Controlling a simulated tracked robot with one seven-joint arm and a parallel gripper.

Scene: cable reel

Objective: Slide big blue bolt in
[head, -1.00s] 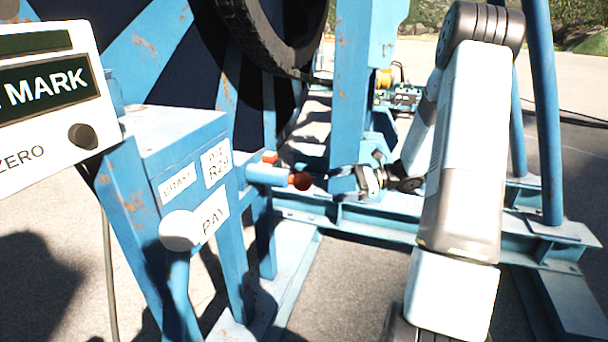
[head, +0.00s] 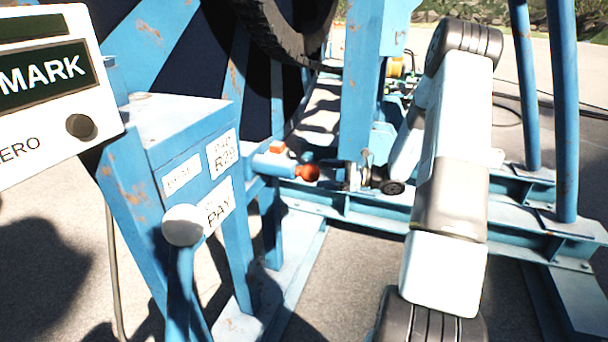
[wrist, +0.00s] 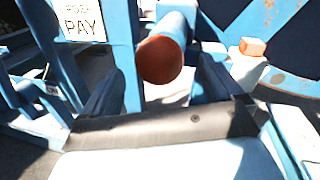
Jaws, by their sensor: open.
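The big blue bolt (head: 272,164) is a blue cylinder lying level beside the control stand, with an orange-red round end (head: 307,172) facing my gripper. In the wrist view the bolt's blue shaft (wrist: 178,27) runs away behind its red end (wrist: 160,60). My gripper (head: 356,178) is to the right of the red end in the head view. In the wrist view my gripper (wrist: 160,72) is open, with one dark finger on each side of the red end's line. The fingers are not closed on it. Whether the red end is between the fingertips or just beyond them is hard to tell.
A small orange block (head: 277,148) sits by the bolt. The blue control stand (head: 180,125) carries a white-knobbed lever (head: 183,225) and PAY label. A white MARK panel (head: 45,90) is at left. A blue post (head: 361,90) and lower frame beam (head: 380,208) are near my arm.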

